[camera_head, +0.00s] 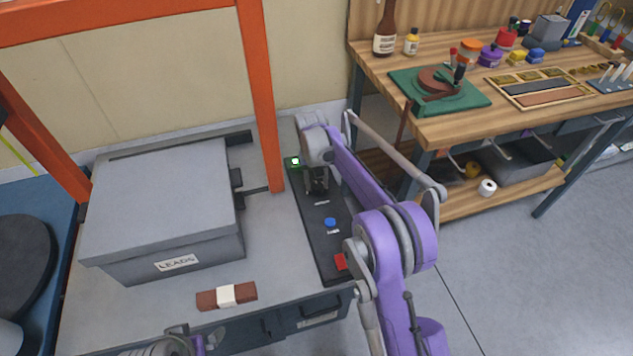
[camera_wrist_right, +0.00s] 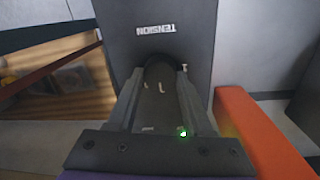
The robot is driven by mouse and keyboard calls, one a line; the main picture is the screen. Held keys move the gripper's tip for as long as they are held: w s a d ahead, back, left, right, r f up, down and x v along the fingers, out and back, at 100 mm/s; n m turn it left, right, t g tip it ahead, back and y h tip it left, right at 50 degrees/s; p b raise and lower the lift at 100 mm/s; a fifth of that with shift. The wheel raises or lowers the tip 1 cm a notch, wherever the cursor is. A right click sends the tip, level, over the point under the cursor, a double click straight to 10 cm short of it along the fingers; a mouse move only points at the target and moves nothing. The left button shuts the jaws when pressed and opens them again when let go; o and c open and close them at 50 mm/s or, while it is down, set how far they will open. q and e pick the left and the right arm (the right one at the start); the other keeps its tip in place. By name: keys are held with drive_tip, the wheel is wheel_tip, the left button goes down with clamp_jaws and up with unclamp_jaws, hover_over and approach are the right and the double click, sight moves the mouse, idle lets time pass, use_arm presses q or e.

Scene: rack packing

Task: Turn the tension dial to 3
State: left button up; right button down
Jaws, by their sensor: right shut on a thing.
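The tension dial (camera_wrist_right: 160,75) is a dark round knob on a black control panel (camera_head: 325,250), beside a TENSION label that appears upside down in the right wrist view. My right gripper (camera_head: 318,190) reaches down onto the panel from above. In the right wrist view its two fingers (camera_wrist_right: 160,88) are shut on the dial, one on each side. Small pale marks show around the dial, but I cannot read its setting. In the head view the gripper hides most of the dial. Part of my left arm shows at the bottom edge; its fingertips do not show.
A grey LEADS box (camera_head: 165,205) and a banded brown bundle (camera_head: 226,296) lie to the left. An orange post (camera_head: 260,100) stands close by. A wooden workbench (camera_head: 480,125) is at right.

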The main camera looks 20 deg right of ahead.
sight(314, 185)
drive_tip(key=shift+c, duration=1.5)
unclamp_jaws()
wheel_tip(314, 185, up, 11)
drive_tip(key=p, duration=0.1)
drive_tip(key=shift+a+p, duration=0.35)
